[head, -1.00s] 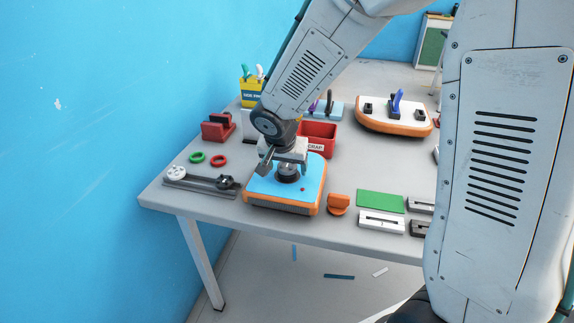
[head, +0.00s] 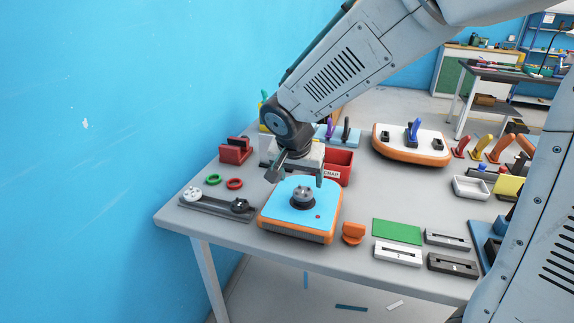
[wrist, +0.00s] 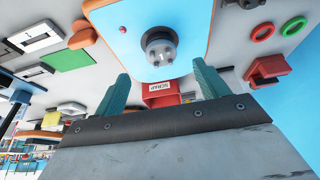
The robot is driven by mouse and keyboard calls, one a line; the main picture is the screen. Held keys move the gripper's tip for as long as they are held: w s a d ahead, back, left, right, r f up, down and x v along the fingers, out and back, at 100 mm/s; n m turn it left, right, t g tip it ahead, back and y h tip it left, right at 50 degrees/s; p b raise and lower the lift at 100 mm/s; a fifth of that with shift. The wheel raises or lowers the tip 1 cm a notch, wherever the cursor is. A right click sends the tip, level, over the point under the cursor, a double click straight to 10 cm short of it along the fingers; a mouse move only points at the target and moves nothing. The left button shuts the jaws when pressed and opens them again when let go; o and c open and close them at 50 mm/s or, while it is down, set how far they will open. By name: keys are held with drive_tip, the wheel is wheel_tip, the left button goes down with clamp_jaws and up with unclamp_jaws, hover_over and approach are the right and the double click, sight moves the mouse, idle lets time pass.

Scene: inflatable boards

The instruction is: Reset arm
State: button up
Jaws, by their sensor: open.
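My gripper (head: 295,178) is open and empty, pointing down above the far part of a blue-topped board with an orange rim (head: 292,228). A round grey metal valve piece (head: 303,195) sits upright on that board, apart from the fingers. In the wrist view the two green fingers (wrist: 160,92) are spread wide with nothing between them, and the valve piece (wrist: 160,50) shows beyond them, marked with a 1. A small red dot lies on the board beside it.
A red scrap bin (head: 338,167) stands just behind the gripper. A grey tool bar (head: 215,207), green ring (head: 213,179) and red ring (head: 234,183) lie left. An orange piece (head: 353,233), green sheet (head: 397,231) and slotted blocks lie right. A white-topped board (head: 412,146) stands behind.

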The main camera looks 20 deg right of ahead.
drive_tip(key=s+d+r+n+y, duration=0.1)
drive_tip(key=s+d+r+n, duration=0.1)
drive_tip(key=s, duration=0.7)
drive_tip(key=s+d+r+n+g+y, duration=0.1)
drive_tip(key=s+r+n, duration=0.1)
drive_tip(key=s, duration=0.6)
drive_tip(key=s+d+r+n+g, duration=0.1)
drive_tip(key=s+d+r+n, duration=0.1)
drive_tip(key=s, duration=0.7)
drive_tip(key=shift+s+d+r+n+y, duration=0.4)
drive_tip(key=shift+r+n, duration=0.2)
drive_tip(key=shift+r, duration=0.35)
drive_tip(key=shift+c, duration=0.2)
